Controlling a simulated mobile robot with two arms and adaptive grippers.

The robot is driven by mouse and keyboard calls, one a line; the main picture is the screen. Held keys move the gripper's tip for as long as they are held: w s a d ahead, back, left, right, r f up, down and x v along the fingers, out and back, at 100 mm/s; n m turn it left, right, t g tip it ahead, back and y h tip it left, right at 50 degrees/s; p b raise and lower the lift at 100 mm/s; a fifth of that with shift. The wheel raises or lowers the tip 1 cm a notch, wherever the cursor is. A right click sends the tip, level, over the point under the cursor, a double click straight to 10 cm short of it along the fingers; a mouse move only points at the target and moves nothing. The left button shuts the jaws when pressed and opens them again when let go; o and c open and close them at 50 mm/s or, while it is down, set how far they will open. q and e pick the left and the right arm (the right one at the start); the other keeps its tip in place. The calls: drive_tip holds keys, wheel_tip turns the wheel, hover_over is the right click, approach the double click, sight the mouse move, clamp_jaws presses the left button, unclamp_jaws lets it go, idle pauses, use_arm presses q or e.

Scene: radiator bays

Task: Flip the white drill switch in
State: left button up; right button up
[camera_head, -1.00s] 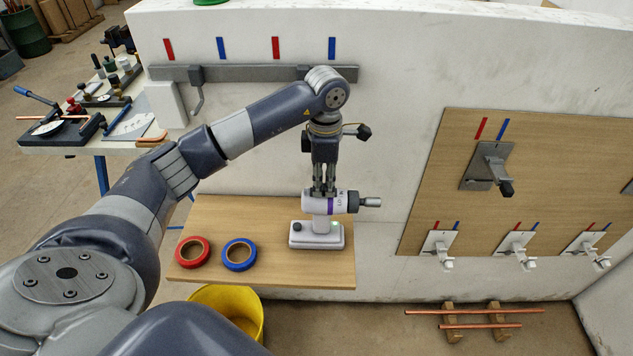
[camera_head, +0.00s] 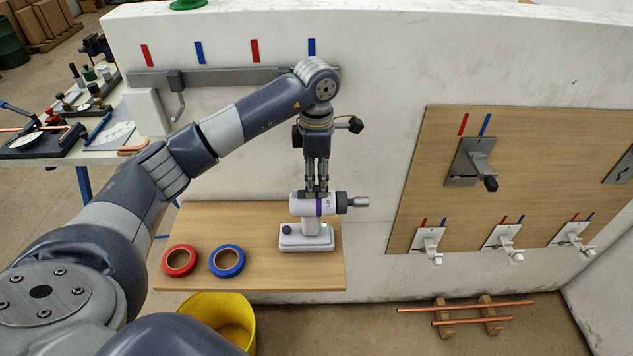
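The white drill (camera_head: 302,207) has a purple band and a grey chuck. It stands upright on its flat base on the wooden shelf (camera_head: 200,220), chuck to the right. My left gripper (camera_head: 316,190) points straight down, fingertips at the top of the drill body. The fingers stand close together, and I cannot tell whether they grip the body or only rest at it. My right gripper is not in view.
A red tape roll (camera_head: 180,260) and a blue tape roll (camera_head: 227,261) lie on the shelf left of the drill. A yellow bucket (camera_head: 240,318) stands below. A wooden board (camera_head: 400,200) with metal brackets hangs to the right.

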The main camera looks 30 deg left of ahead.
sight(317, 188)
use_arm(q)
wheel_tip(317, 188, up, 10)
idle(0.3)
drive_tip(key=shift+r, duration=0.1)
idle(0.3)
